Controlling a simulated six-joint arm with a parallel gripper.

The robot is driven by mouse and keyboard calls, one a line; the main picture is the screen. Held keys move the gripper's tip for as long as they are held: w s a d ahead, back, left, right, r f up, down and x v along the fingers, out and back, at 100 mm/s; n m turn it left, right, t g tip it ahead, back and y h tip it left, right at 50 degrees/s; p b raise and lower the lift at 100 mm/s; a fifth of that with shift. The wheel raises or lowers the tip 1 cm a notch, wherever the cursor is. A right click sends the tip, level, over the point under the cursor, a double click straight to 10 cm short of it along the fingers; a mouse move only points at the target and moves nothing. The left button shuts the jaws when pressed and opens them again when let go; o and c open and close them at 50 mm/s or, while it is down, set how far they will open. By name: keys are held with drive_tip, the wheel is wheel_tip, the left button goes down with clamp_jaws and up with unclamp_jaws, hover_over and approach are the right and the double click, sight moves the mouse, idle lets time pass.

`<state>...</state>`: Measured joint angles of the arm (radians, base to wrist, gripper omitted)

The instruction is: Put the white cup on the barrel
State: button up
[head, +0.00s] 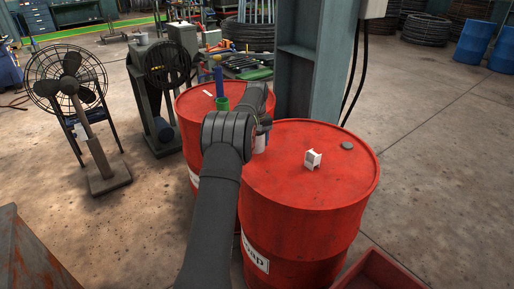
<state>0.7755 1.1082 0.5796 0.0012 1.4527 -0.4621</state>
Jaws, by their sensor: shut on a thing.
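The white cup (260,143) shows as a small pale shape at the left edge of the front red barrel's top, partly hidden by my arm. My gripper (265,127) is just above and around it, shut on it. The fingertips are mostly hidden behind my wrist. I cannot tell whether the cup touches the barrel or hangs just over it. The front red barrel (300,225) has a broad flat lid. A second red barrel (190,130) stands behind it to the left.
A small white block-like thing (312,159) and a grey disc (347,145) lie on the front barrel. A green cup (222,104) and a blue upright thing (219,82) are on the back barrel. A steel column (318,60) rises behind. The front barrel's near lid is clear.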

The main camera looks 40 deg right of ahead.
sight(257, 147)
drive_tip(key=shift+f, duration=1.4)
drive_tip(key=shift+f, duration=0.1)
drive_tip(key=o, duration=1)
drive_tip(key=shift+c, duration=0.2)
wheel_tip(257, 147, up, 12)
wheel_tip(257, 147, down, 12)
drive_tip(key=shift+r, duration=2)
